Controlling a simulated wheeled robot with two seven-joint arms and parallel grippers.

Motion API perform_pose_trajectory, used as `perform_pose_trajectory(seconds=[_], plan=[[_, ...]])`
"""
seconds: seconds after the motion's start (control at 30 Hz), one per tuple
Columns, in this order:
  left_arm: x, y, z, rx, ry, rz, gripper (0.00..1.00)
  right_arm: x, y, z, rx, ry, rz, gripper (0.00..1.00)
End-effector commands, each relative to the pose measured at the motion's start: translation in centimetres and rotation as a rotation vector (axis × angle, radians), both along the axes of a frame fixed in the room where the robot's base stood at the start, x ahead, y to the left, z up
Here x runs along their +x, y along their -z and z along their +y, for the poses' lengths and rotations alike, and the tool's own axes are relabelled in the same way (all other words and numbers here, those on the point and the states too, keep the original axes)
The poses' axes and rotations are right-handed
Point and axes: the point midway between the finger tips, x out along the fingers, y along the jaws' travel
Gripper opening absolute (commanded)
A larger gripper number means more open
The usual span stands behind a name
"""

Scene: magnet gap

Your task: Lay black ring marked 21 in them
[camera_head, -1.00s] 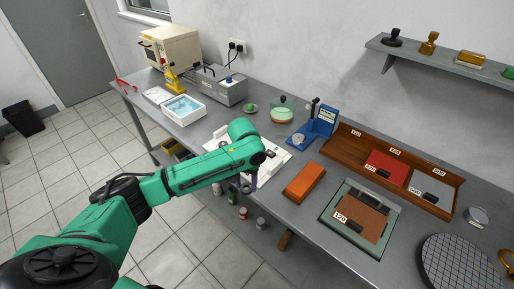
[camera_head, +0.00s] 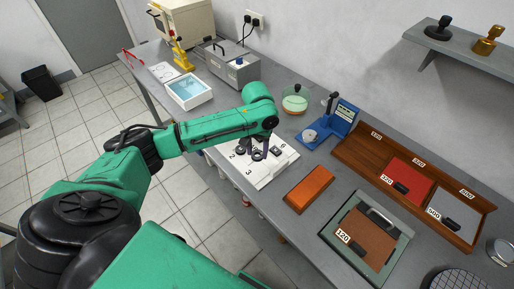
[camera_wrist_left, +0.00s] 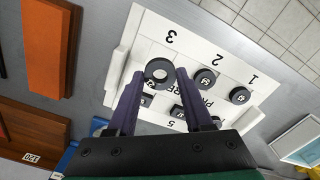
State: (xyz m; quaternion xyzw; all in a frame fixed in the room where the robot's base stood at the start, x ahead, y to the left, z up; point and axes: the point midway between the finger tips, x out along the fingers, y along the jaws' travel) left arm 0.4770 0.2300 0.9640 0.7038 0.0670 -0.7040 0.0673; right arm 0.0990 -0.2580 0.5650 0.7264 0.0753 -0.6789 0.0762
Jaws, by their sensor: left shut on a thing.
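A white board (camera_head: 262,182) printed with numbers lies on the bench below my left gripper (camera_head: 262,150). In the left wrist view, the left gripper (camera_wrist_left: 160,75) is shut on a dark ring (camera_wrist_left: 159,82) with a round hole, held between its fingertips over the board, near the printed 3. No mark on this ring is readable. Two dark round pieces with small white labels, one near the 2 (camera_wrist_left: 205,78) and one near the 1 (camera_wrist_left: 239,95), sit on the board. More dark labelled pieces (camera_wrist_left: 178,112) are partly hidden by the fingers. My right gripper is out of view.
An orange block (camera_head: 310,188) lies right of the board. A blue stand (camera_head: 341,121) and a lidded glass dish (camera_head: 295,101) stand behind. A green-framed tray (camera_head: 329,233) and a wooden tray (camera_head: 350,158) are further right. A white basin (camera_head: 188,92) is at left.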

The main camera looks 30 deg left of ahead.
Motion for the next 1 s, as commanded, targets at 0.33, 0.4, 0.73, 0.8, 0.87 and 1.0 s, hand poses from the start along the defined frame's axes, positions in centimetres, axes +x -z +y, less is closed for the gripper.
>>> perform_pose_trajectory(seconds=[0.33,0.4,0.73,0.8,0.87,1.0], plan=[[-0.1,3.3,0.0,0.0,0.0,0.003,0.02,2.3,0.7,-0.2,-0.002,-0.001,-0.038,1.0],[-0.1,4.0,0.0,-0.001,0.0,0.003,0.02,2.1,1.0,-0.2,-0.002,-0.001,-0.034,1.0],[-0.1,5.6,0.0,0.001,-0.001,0.001,0.02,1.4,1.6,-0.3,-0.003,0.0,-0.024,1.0],[-0.1,5.6,0.0,0.001,-0.001,0.001,0.02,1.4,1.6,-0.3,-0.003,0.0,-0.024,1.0],[-0.1,5.6,0.0,0.001,0.0,0.001,0.02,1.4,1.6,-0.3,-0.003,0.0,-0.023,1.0],[0.0,5.5,0.0,0.001,0.0,0.001,0.02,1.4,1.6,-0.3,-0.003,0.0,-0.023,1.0]])
